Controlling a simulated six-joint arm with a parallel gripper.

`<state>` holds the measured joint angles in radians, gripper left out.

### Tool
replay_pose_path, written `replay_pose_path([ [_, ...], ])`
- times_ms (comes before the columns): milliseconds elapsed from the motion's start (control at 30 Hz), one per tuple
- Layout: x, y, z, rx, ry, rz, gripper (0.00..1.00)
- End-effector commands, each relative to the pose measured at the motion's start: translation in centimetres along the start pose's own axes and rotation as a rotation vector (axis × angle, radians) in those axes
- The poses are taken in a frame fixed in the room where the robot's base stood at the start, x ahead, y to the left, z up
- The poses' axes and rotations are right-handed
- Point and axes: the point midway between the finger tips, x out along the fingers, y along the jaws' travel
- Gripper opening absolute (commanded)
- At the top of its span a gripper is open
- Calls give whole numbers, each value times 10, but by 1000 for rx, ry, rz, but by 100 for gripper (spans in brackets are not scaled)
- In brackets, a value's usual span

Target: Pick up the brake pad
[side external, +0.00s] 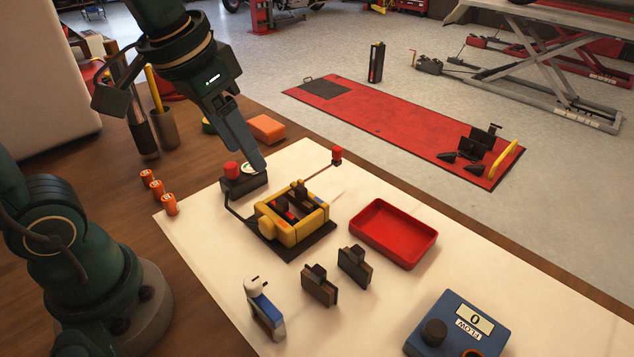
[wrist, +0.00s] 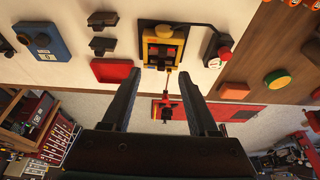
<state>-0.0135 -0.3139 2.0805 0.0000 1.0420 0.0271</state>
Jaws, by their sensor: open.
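Two dark brown brake pads stand upright on the white mat in the side view, a nearer one (side external: 320,287) and a farther one (side external: 355,266). They stand a little apart. In the wrist view they show at the upper left, one higher (wrist: 103,18) and one lower (wrist: 102,45). My gripper (side external: 205,160) is open and empty at the upper left of the side view, above the mat's far left edge and well away from both pads. In the wrist view my gripper (wrist: 163,74) has its two fingers spread wide, with the pads left of them.
A yellow caliper fixture (side external: 318,221) with a red-tipped lever stands left of the pads. A red tray (side external: 393,233) lies behind them. A blue display box (side external: 466,320) and a white-and-blue bottle (side external: 266,312) stand nearer. A red-topped box (side external: 243,182) lies close to my gripper.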

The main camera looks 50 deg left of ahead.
Motion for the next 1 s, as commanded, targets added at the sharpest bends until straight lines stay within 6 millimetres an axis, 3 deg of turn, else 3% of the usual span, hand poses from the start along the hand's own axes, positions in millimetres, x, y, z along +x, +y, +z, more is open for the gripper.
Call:
replay_pose_path([
  [200, 37, -4, -30, -2, -160, 2, 60],
  [367, 67, -6, -37, -7, -255, 4, 60],
  [1000, 133, -7, -15, -13, -337, 6, 60],
])
